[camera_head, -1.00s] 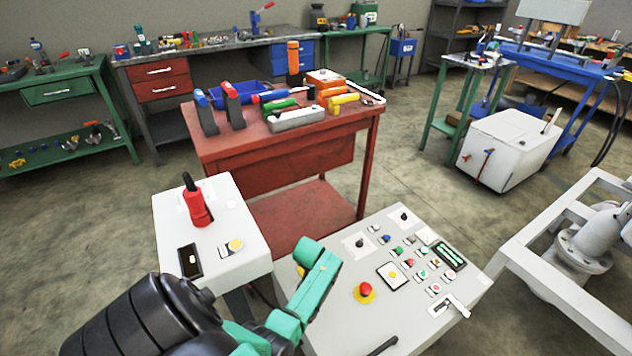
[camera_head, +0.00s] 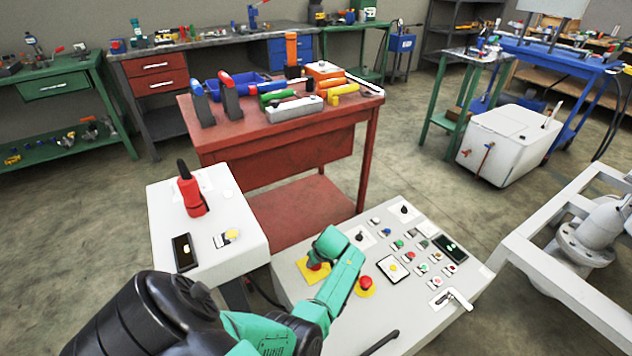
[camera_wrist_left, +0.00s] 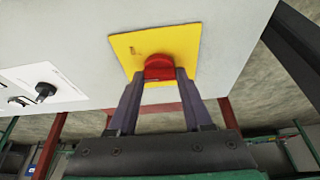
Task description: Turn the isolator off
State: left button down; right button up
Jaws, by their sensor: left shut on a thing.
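The isolator is a red knob (camera_wrist_left: 159,66) on a square yellow plate (camera_wrist_left: 182,38), set in the top of a light grey control panel (camera_head: 345,325). In the head view the yellow plate (camera_head: 306,279) shows beneath my left gripper (camera_head: 318,262), and the knob is mostly hidden by it. In the wrist view my left gripper (camera_wrist_left: 159,80) has its two dark fingers closed on either side of the red knob. The knob's exact turn position cannot be told. My right gripper is not in view.
A red emergency button (camera_head: 365,284) sits close to the right of my left gripper. Several coloured buttons and black switches lie further right. A white box with a red handle (camera_head: 192,195) stands to the left. A red tool table (camera_head: 280,150) stands behind.

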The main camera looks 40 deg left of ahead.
pick_arm(q)
jog(key=shift+w+f+n+g+b, duration=0.1)
jog(key=shift+f+n+g+b, duration=0.15)
jog(key=shift+n+b, duration=0.6)
jog(key=n+b, duration=0.1)
jog(key=n, duration=0.1)
jog(key=n+g+b, duration=0.1)
jog(key=n, duration=0.1)
jog(key=shift+w+g+b, duration=0.1)
jog(key=shift+g+b, duration=0.15)
jog(key=shift+b, duration=0.05)
jog(key=n+g+b, duration=0.1)
jog(key=n+b, duration=0.1)
jog(key=n, duration=0.1)
jog(key=shift+r+b, duration=0.15)
jog(key=shift+b, duration=0.15)
jog(key=shift+r+n+g+h+b, duration=0.1)
jog(key=shift+n+g+h+b, duration=0.2)
jog(key=shift+n, duration=0.25)
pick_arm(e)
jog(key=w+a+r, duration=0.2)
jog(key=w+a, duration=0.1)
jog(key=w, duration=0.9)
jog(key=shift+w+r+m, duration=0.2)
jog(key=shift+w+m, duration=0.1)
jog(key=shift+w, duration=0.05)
pick_arm(q)
jog(key=shift+c, duration=1.6)
grip_release()
jog(key=shift+w, duration=0.1)
